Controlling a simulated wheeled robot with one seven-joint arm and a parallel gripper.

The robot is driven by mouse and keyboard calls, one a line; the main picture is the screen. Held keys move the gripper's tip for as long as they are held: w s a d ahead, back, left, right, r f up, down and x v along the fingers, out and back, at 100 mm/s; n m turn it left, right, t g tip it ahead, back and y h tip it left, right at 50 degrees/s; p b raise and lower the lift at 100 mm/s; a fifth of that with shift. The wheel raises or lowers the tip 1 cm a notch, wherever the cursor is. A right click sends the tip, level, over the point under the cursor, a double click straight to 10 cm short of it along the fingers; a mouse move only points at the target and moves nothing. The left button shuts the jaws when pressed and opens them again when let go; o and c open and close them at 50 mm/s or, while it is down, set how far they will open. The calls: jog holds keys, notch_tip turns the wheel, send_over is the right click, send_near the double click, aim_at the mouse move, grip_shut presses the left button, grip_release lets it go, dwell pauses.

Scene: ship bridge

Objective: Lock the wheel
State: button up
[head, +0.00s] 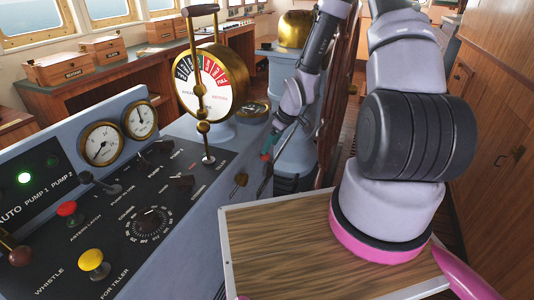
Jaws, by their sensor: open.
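The wheel (343,95) looks like the dark brown wooden shape seen nearly edge-on behind my arm, beside a blue-grey pedestal (283,72). My arm hides much of it. My gripper (268,156) points down and left in front of the pedestal, right of the console. It is open, and its fingers are small and dark here. I see nothing held between them. A wheel lock cannot be clearly made out in this view.
A blue-grey console (225,168) fills the left, with a brass telegraph (209,84), two gauges (119,132), a red knob (67,209) and a yellow knob (94,262). A brass dome (297,28) tops the pedestal. Wooden cabinets (500,130) stand right.

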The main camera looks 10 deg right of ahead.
send_over(269, 163)
jog(key=s+a, duration=0.1)
jog(key=s, duration=0.1)
jog(key=f, duration=0.4)
jog(key=shift+s+a+f, duration=0.1)
jog(key=shift+a+f, duration=0.1)
jog(key=shift+f, duration=0.05)
grip_shut()
dwell(0.9)
